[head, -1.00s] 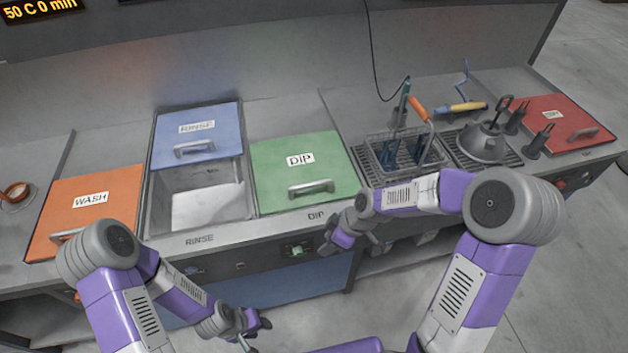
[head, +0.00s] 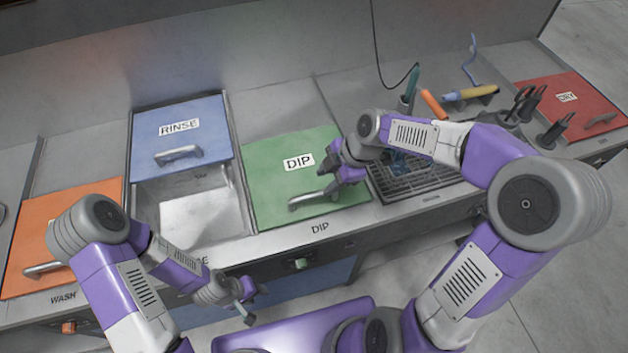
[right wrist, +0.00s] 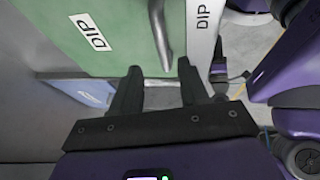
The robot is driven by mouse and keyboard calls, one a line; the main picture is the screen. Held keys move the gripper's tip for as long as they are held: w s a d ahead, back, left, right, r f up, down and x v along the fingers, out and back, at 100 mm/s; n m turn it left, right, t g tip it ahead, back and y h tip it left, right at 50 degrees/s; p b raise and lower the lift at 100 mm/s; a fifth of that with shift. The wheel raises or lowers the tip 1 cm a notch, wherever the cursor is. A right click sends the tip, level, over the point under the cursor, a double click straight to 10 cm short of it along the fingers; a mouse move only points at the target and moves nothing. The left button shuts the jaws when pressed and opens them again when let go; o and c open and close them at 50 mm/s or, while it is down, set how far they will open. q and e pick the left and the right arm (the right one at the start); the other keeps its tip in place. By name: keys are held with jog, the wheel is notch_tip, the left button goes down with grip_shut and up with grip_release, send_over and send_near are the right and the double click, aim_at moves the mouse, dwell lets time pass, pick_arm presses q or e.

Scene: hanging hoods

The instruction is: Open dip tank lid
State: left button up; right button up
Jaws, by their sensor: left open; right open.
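The green dip tank lid (head: 270,172) lies shut on its tank, with a white DIP label and a silver bar handle (head: 313,199) along its front edge. My right gripper (head: 343,180) is open and empty above the right front part of the lid, close to the handle's right end. In the right wrist view the two dark fingers (right wrist: 160,85) are apart, with the green lid (right wrist: 110,40) and the handle (right wrist: 160,35) beyond their tips. Nothing lies between the fingers. My left gripper (head: 247,300) is open and empty, low in front of the counter.
Left of the dip tank, the blue rinse lid (head: 180,140) is slid back and the rinse basin (head: 190,210) is open. An orange wash lid (head: 30,225) is further left. A drain grate (head: 420,180), tool holders and a red lid (head: 575,110) are at the right.

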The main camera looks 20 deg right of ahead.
aim_at(314, 194)
jog(key=x, duration=0.3)
jog(key=b+x, duration=0.1)
jog(key=x, duration=0.2)
jog(key=shift+s+a+f, duration=0.15)
jog(key=shift+s+f, duration=0.05)
jog(key=shift+f, duration=0.05)
grip_shut()
